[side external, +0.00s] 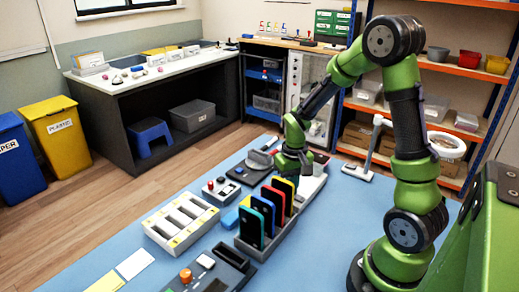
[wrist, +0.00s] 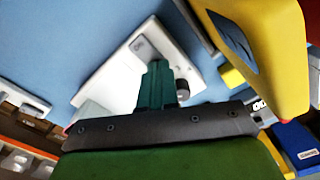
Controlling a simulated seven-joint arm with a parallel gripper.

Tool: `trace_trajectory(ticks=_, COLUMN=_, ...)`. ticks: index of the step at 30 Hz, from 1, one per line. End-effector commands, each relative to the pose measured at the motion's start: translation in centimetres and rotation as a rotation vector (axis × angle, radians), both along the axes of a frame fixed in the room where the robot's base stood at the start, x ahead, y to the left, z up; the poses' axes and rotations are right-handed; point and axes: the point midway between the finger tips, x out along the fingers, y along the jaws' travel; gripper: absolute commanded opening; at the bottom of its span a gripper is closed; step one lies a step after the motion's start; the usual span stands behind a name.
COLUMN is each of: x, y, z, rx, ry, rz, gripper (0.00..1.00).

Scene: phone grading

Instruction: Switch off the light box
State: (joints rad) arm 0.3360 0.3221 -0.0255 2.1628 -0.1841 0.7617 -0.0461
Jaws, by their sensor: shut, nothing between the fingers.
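The light box appears to be the white slab (side external: 314,184) behind the rack of phones in the side view. In the wrist view a white panel (wrist: 102,82) with a small dark label and a dark round knob or switch (wrist: 183,88) lies below the fingers. My gripper (side external: 304,174) is low over the white slab, just behind the phones. In the wrist view its green fingers (wrist: 157,68) are together and empty, beside the dark knob. They hide part of the panel, and I cannot tell whether they touch it. Whether the light is on is unclear.
A rack (side external: 264,251) holds several upright coloured phones close to my gripper; a yellow one (wrist: 265,50) looms at right in the wrist view. A white slotted tray (side external: 180,222) and a control box with a red button (side external: 221,190) stand to the left. Blue mat (side external: 345,215) is free at right.

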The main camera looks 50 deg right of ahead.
Motion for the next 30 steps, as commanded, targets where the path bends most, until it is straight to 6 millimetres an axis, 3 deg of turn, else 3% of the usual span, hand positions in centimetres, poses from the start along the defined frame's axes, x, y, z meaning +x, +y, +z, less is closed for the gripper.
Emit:
trace_trajectory(ticks=8, x=0.0, y=0.0, z=0.4, rx=0.000, ry=0.001, rz=-0.001, gripper=0.00)
trace_trajectory(ticks=30, x=0.0, y=0.0, z=6.3, rx=0.000, ry=-0.001, rz=0.000, gripper=0.00)
